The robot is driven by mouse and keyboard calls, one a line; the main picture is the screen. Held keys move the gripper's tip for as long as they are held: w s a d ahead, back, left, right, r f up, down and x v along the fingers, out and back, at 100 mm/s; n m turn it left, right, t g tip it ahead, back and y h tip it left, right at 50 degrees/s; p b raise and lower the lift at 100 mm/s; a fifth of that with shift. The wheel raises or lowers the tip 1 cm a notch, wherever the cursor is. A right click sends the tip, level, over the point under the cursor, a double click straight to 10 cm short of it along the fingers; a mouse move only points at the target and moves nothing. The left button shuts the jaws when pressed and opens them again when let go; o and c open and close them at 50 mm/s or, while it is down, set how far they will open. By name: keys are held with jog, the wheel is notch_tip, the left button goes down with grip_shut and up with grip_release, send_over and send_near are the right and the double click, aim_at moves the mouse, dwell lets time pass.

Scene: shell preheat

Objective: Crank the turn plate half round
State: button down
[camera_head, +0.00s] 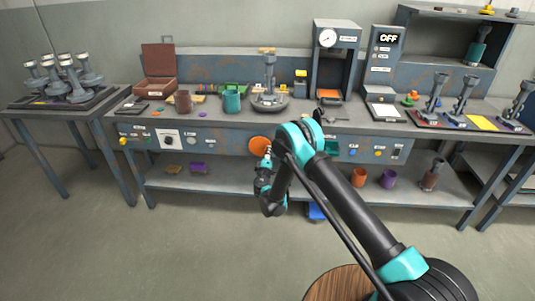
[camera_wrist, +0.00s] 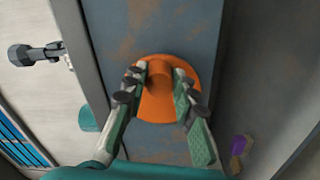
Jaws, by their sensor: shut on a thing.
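An orange disc (camera_head: 259,146) with a stubby orange knob sits on the front panel of the middle bench. In the wrist view the disc (camera_wrist: 157,112) faces me and its knob (camera_wrist: 160,73) stands between my fingers. My gripper (camera_wrist: 162,86) is shut on this knob, one finger on each side. In the head view my gripper (camera_head: 266,160) is at the disc's lower right, partly hidden by my arm. On the bench top above, a round grey base (camera_head: 268,106), seemingly the turn plate, bears a grey upright piece (camera_head: 270,72).
A teal mug (camera_head: 232,102) and a brown mug (camera_head: 183,102) stand left of the round base. A gauge press (camera_head: 334,62) stands to its right. A lower shelf (camera_head: 225,182) runs beneath the panel. Open floor lies in front.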

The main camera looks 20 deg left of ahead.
dwell(0.4)
jog(key=c, duration=1.2)
grip_release()
notch_tip(320, 180, up, 10)
